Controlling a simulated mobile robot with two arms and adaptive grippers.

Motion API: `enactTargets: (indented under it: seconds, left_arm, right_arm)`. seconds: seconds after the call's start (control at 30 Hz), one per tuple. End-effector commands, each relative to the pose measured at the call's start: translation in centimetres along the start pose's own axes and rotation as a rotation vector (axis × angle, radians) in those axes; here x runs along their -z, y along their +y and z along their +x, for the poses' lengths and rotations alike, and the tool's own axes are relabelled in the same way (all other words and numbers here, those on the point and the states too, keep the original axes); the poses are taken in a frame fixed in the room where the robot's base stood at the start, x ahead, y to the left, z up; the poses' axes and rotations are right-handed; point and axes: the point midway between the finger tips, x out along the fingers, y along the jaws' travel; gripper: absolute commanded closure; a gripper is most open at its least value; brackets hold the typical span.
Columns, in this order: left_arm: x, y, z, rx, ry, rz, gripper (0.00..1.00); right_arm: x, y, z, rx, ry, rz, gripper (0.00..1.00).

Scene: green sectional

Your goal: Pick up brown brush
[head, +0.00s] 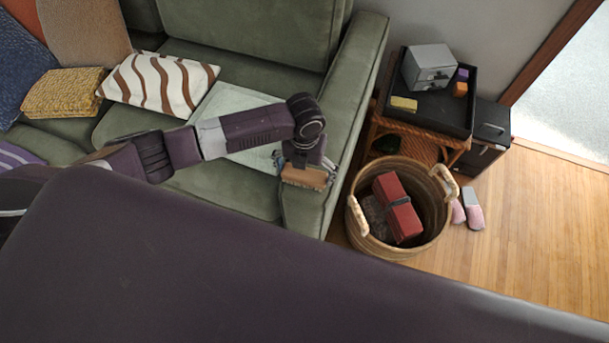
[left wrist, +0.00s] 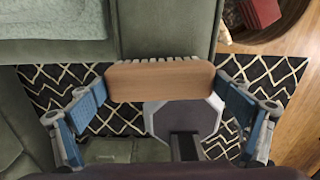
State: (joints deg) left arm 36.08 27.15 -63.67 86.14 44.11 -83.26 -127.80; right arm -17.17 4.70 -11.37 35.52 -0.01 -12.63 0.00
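The brown brush (head: 304,178) is a wooden block with pale bristles along one side. It is between the fingers of my left gripper (head: 306,172), near the front end of the green sofa arm. In the left wrist view the brush (left wrist: 160,80) spans the gap between the blue-padded fingers of the left gripper (left wrist: 160,85). The fingertips meet its two ends, so the gripper is shut on it. Floor and rug show below the brush there, so it appears held in the air. My right gripper is not in view.
A wicker basket (head: 440,222) holding a red box (head: 398,207) stands right of the sofa arm (head: 350,100). Behind it is a wicker side table with a black tray (head: 440,110). Pink slippers (head: 473,209) lie on the wood floor. A patterned rug (left wrist: 60,80) lies below.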

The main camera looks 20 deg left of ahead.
Motion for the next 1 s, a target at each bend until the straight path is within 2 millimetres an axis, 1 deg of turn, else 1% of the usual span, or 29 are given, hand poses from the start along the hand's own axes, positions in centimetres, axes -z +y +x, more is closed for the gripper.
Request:
enactTargets:
  seconds: [0.03,0.17,0.4,0.57,0.67,0.77,0.87,1.0]
  left_arm:
    - [0.0,0.0,0.0,-0.001,0.0,0.0,0.19]
    - [0.0,0.0,0.0,-0.001,0.0,-0.001,0.33]
    - [0.0,0.1,-0.1,-0.001,-0.001,-0.001,0.33]
    - [-0.1,0.0,-0.9,0.0,-0.003,-0.001,0.33]
    - [-0.2,0.0,-2.1,0.001,-0.004,0.0,0.33]
    - [-0.2,0.0,-4.1,0.002,-0.006,0.0,0.33]
    - [-0.2,0.0,-6.7,0.002,-0.007,0.002,0.33]
    - [-0.3,0.0,-10.9,0.002,-0.008,0.0,0.33]
  right_arm:
    - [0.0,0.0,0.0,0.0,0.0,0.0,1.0]
    - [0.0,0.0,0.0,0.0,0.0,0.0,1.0]
    - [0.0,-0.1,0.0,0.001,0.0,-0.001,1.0]
    - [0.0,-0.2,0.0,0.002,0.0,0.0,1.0]
    - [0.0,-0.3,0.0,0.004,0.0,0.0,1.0]
    - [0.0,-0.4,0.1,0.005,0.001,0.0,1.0]
    - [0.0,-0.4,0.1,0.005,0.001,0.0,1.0]
    - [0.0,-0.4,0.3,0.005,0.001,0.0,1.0]
